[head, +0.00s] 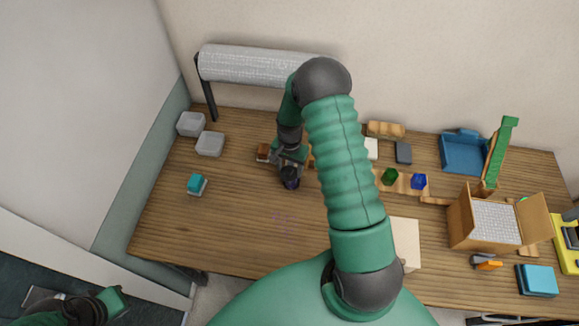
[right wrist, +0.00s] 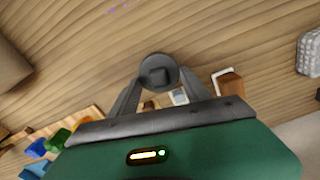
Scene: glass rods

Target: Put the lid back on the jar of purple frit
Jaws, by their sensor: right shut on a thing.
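The dark round lid (right wrist: 158,73) with a square knob shows in the right wrist view. My right gripper (right wrist: 155,88) is shut on it, a finger on each side. In the head view my right gripper (head: 290,160) points down over the left middle of the table. The small dark jar with a purple tint (head: 291,184) is just below it, and the lid hides its mouth. I cannot tell whether the lid touches the jar. My left gripper (head: 100,305) is at the lower left, off the table; its jaws are unclear.
Faint purple marks (head: 283,224) lie on the wooden table. A green jar (head: 389,176) and a blue jar (head: 419,181) stand right of my arm. A teal block (head: 196,184) and clear tubs (head: 209,144) are at left. An open box (head: 495,222) is at right. The front left table is clear.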

